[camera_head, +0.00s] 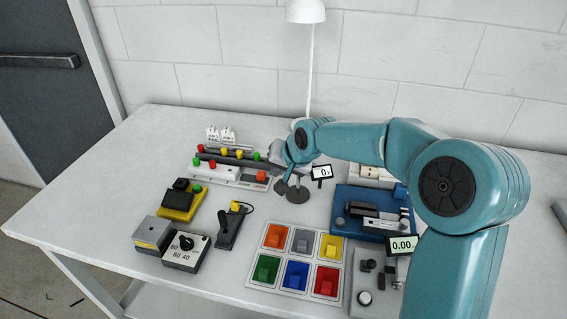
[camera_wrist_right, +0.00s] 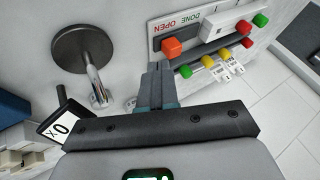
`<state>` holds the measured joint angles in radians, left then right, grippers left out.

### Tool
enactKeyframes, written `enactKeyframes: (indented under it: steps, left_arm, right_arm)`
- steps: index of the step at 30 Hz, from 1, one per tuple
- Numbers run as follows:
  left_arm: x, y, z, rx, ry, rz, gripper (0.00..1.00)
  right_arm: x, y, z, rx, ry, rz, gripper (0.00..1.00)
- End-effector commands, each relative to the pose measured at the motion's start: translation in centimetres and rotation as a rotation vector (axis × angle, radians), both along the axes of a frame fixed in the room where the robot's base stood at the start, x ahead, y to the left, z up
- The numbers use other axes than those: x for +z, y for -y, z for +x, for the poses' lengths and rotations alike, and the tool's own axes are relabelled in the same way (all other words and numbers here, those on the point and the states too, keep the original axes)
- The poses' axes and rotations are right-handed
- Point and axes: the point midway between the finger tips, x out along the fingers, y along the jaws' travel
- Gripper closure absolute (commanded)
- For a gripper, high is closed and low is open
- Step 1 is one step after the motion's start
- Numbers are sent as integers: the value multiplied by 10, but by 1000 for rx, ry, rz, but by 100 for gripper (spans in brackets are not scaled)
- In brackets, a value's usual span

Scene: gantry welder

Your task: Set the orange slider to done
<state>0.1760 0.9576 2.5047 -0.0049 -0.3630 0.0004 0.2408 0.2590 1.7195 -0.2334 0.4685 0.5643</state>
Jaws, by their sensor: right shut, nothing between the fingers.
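The orange slider (camera_wrist_right: 172,47) is a small block on a pale panel with red OPEN and green DONE lettering, seen upside down in the right wrist view. It sits beside the word OPEN. In the head view the slider's orange-red block (camera_head: 261,175) shows at the right end of the white panel (camera_head: 228,173). My right gripper (camera_wrist_right: 156,72) is shut and empty, its fingertips close to the slider; I cannot tell whether they touch. In the head view my right gripper (camera_head: 277,156) is near the panel's right end, partly hidden by its wrist. My left gripper is not in view.
A small display reading 0 (camera_head: 321,172) is close to my right wrist. Coloured bins (camera_head: 290,232) and switch boxes (camera_head: 187,250) stand in front. The table's left side is clear.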

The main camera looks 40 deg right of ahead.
Motion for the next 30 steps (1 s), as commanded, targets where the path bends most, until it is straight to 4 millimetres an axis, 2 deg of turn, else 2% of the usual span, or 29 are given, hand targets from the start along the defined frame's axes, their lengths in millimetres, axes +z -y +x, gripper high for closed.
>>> enactKeyframes:
  steps: [6,18,25,30]
  left_arm:
    - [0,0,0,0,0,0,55]
    - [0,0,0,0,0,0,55]
    - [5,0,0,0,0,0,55]
    - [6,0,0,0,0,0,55]
  right_arm:
    - [-19,1,16,-1,-1,0,100]
    - [-22,0,18,0,0,0,100]
    - [-21,-22,44,4,-1,-1,100]
    - [-21,-30,53,1,0,-1,100]
